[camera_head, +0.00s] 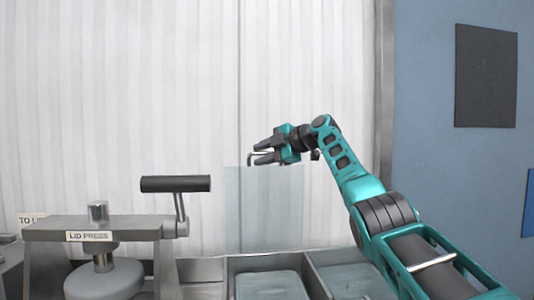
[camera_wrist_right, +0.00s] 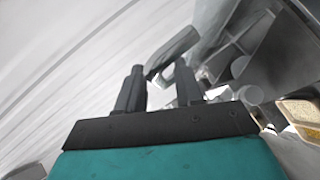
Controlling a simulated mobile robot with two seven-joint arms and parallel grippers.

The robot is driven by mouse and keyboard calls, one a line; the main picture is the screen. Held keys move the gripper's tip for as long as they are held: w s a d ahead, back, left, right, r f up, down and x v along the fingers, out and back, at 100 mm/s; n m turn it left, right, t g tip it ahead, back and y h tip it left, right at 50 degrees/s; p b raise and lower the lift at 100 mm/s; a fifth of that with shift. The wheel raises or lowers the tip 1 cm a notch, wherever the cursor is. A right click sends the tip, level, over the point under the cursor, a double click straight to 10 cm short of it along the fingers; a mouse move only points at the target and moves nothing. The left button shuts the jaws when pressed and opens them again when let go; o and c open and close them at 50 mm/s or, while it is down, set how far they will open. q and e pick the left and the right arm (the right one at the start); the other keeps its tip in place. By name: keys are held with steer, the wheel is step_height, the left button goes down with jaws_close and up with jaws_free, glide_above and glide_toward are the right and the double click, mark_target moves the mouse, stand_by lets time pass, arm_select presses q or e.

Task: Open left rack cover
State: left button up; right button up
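A see-through cover panel (camera_head: 262,212) stands upright behind the left bin (camera_head: 270,262) in the head view. A thin bent metal handle (camera_head: 249,159) shows near its top edge. My right gripper (camera_head: 258,153) is at this height, its fingers pointing left, close to the handle. Its two fingers are apart in the head view and in the right wrist view (camera_wrist_right: 160,88). A grey bar (camera_wrist_right: 174,50) shows just past the fingertips there; I cannot tell if it touches them. My left gripper is not in view.
A lid press (camera_head: 90,236) with a dark lever grip (camera_head: 175,184) stands at the left, close to the bins. A second bin (camera_head: 345,273) is right of the left bin. A pale ribbed wall (camera_head: 120,90) is behind. The space above the press is clear.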

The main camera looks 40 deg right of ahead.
steer(key=shift+s+d+r+b, duration=0.1)
steer(key=shift+s+d+b, duration=0.1)
steer(key=shift+s+b, duration=0.2)
steer(key=b+v, duration=0.2)
steer(key=v, duration=1)
